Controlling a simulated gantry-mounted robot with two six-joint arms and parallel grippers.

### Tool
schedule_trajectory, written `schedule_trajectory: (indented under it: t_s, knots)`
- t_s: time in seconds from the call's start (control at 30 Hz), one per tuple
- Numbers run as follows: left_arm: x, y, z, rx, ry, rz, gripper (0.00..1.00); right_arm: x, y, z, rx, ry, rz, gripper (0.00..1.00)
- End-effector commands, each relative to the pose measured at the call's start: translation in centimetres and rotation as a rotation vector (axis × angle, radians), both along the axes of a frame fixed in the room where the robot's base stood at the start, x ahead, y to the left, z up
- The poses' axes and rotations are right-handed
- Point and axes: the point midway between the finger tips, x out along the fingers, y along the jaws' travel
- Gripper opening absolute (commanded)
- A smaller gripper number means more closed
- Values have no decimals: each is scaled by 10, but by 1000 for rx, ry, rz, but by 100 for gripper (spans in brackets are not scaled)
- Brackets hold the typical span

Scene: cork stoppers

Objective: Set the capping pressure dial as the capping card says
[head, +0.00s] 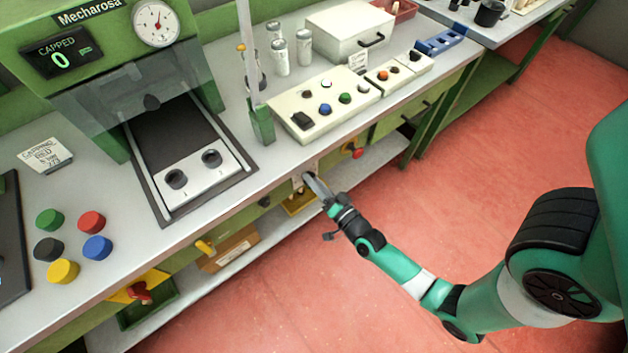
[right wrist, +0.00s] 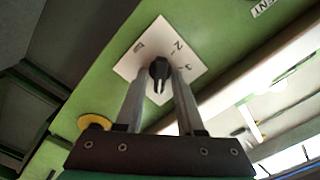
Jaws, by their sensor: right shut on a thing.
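The dial is a small black knob (right wrist: 159,70) on a white square plate (right wrist: 190,46) with printed marks, on the bench's green front. The plate also shows in the head view (head: 297,181), mostly behind the gripper. My right gripper (head: 312,180) is shut on the knob, one finger on each side, as the right wrist view (right wrist: 160,84) shows. The marks look like numerals, one like a 2; the exact setting is unclear. The capping card (head: 45,154) stands at the left of the bench top; its lines seem to include "CAPPING" and "RED", the rest is hard to read. My left gripper is not in view.
The green capping machine (head: 95,45) with a gauge (head: 156,22) stands at the back left. Several coloured stoppers lie at the left front. A red knob (head: 357,153) and a yellow handle (head: 205,247) jut from the bench front. The red floor before the bench is clear.

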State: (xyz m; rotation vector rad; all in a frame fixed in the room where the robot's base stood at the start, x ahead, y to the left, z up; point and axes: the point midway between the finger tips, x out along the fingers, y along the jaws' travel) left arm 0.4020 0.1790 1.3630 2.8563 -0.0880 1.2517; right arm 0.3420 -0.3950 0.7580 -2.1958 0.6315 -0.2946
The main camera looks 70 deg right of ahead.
Motion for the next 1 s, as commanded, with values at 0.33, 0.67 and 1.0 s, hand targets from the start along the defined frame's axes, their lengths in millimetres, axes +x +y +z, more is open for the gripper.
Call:
schedule_trajectory:
  t_s: [0.33, 0.67, 1.0]
  knots:
    - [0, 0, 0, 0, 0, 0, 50, 0, 0, 0, -1, 0, 1, 48]
    - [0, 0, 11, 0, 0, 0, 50, -38, 24, 1, 1, 5, 3, 48]
    - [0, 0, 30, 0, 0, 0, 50, -93, 60, 2, 1, 1, 4, 48]
